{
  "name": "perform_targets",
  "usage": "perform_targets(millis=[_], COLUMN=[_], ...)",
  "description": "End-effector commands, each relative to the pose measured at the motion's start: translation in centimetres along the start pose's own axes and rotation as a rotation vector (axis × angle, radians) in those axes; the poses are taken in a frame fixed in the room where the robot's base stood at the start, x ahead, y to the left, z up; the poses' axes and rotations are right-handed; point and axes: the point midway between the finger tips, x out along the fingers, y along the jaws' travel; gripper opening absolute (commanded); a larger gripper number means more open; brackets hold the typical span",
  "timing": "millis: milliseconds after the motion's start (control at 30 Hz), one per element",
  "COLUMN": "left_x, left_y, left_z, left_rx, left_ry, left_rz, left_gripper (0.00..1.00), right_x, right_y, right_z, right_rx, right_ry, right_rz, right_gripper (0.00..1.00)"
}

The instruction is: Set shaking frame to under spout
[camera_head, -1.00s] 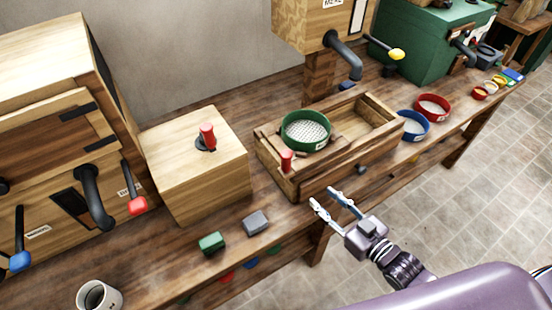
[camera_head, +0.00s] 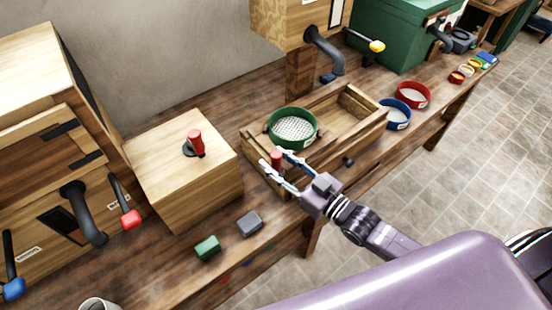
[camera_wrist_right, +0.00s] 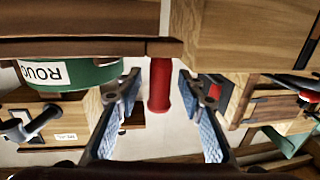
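The wooden shaking frame (camera_head: 262,160) sits at the left end of a long wooden tray (camera_head: 349,92) and carries a green round sieve (camera_head: 293,128) with a mesh. Its upright red handle (camera_head: 277,156) is at the near left corner. My right gripper (camera_head: 272,160) is open at this handle. In the right wrist view the red handle (camera_wrist_right: 159,86) stands between the two spread fingers, with gaps on both sides. The dark spout (camera_head: 327,48) hangs from a wooden box behind the tray, to the right of the sieve. My left gripper is not in view.
A wooden block (camera_head: 185,165) with a red knob stands left of the tray. Green (camera_head: 207,247) and grey (camera_head: 249,224) small blocks lie at the bench front. Blue (camera_head: 396,114) and red (camera_head: 412,95) sieves stand right. The tray's right part is empty.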

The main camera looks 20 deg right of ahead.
Motion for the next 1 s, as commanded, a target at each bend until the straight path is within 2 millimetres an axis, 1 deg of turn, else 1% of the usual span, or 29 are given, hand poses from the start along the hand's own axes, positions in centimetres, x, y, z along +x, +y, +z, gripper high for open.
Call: perform_targets(millis=[100, 333, 600, 667, 1000], left_x=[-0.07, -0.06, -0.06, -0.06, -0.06], left_y=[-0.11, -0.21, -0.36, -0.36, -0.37], left_z=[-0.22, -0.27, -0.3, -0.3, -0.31], left_rx=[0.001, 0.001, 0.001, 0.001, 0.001], left_ry=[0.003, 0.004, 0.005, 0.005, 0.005], left_rz=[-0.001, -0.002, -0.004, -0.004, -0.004], left_gripper=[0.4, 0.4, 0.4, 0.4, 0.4], right_x=[0.3, 0.31, 0.29, 0.29, 0.27], right_y=[-0.04, -0.03, -0.02, -0.02, 0.05], right_z=[0.07, 0.09, 0.08, 0.08, 0.08], right_rx=[0.0, 0.0, 0.0, 0.0, -0.001], right_ry=[-0.002, -0.002, -0.001, -0.001, -0.001], right_rz=[0.0, 0.0, 0.0, 0.0, 0.0], right_gripper=[0.36, 0.35, 0.05, 0.0, 0.0])
